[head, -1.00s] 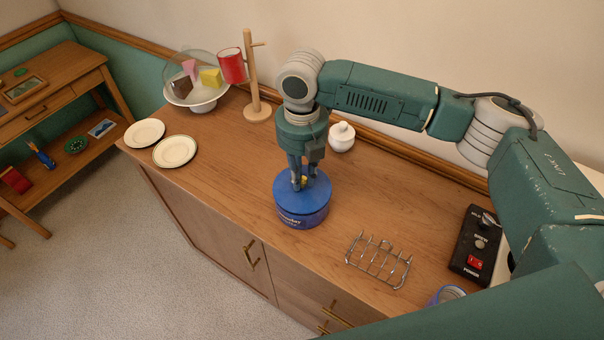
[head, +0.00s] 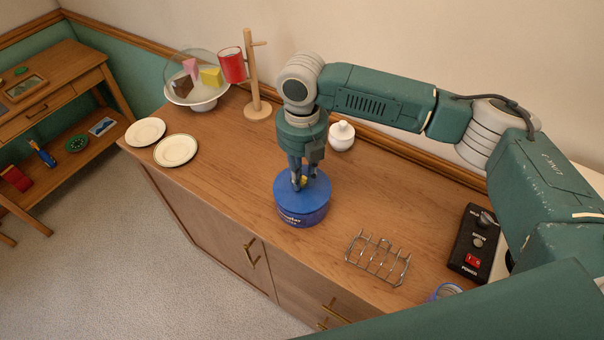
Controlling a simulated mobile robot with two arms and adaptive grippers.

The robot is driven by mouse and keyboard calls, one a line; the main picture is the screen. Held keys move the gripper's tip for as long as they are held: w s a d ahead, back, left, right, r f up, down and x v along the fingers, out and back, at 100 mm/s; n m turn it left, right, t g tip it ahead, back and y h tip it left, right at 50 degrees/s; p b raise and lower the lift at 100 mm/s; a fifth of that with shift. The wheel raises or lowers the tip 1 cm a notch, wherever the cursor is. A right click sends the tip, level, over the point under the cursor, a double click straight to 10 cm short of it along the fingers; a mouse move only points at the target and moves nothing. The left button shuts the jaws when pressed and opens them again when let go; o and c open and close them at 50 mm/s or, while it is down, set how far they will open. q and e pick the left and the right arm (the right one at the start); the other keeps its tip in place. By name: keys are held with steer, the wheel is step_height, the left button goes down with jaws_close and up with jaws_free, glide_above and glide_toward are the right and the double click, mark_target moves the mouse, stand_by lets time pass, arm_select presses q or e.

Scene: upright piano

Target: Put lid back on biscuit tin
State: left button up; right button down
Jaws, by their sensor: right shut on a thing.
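The blue biscuit tin (head: 304,217) stands upright on the wooden sideboard, near the middle of the head view. The blue lid (head: 290,192) sits on top of the tin and covers its opening; I cannot tell whether it is pressed fully down. The fingers hide part of the knob. My left gripper is not in view.
A wire toast rack (head: 377,260) and a black switch box (head: 474,243) stand to the right. A white sugar pot (head: 341,135) is behind. Two plates (head: 176,150), a mug tree (head: 257,108) and a domed cake stand (head: 197,102) are at the left. The sideboard between is clear.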

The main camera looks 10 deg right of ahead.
steer(key=shift+p, duration=0.5)
stand_by(0.4)
steer(key=c, duration=1)
jaws_free()
steer(key=shift+c, duration=0.2)
steer(key=shift+r+p, duration=3.55)
steer(key=shift+p, duration=0.25)
steer(key=shift+c, duration=0.3)
jaws_close()
